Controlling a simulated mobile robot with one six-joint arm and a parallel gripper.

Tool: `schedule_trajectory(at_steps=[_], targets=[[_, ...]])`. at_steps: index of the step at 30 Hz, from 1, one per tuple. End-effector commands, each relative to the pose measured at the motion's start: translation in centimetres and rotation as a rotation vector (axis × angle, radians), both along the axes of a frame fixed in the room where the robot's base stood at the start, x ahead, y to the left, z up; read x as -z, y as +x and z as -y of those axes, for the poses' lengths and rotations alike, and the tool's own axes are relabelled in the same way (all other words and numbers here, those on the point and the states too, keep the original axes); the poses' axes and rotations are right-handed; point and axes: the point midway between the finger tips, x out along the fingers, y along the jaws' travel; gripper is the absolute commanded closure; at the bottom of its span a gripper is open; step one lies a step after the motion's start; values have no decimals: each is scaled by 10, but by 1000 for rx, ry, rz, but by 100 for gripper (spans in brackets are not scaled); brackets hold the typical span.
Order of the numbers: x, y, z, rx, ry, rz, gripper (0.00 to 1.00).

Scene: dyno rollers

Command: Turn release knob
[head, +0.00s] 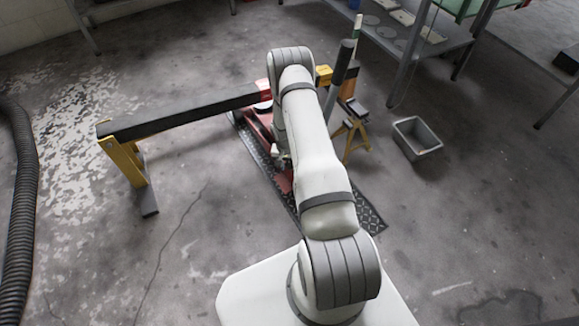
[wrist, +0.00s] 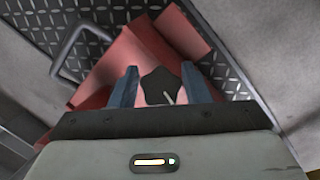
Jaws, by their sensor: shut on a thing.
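The release knob (wrist: 161,86) is a dark, lobed knob with a pale pointer line, seen in the wrist view on a red jack body (wrist: 120,70). My gripper (wrist: 163,84) has its two blue-grey fingers on either side of the knob and is shut on it. The pointer line slants down and to the right in that view. In the head view the red jack (head: 260,129) shows beside my arm, on a dark diamond-plate mat (head: 370,217). My arm hides the knob and most of my gripper there.
A black beam (head: 185,112) on yellow stands (head: 127,165) runs left of my arm. A grey bin (head: 417,138) stands on the floor to the right. A shelf table (head: 410,40) is at the back right, and a black hose (head: 22,190) lies at the left edge.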

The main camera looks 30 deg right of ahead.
Motion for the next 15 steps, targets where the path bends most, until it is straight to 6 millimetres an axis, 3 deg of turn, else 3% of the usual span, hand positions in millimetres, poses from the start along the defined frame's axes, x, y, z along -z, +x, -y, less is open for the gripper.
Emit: schedule_trajectory(at_steps=[8,9,15], targets=[[0,1,-2,-7,-2,-1,80],[0,1,-2,-7,-2,-1,57],[0,1,-2,-6,-2,-1,40]])
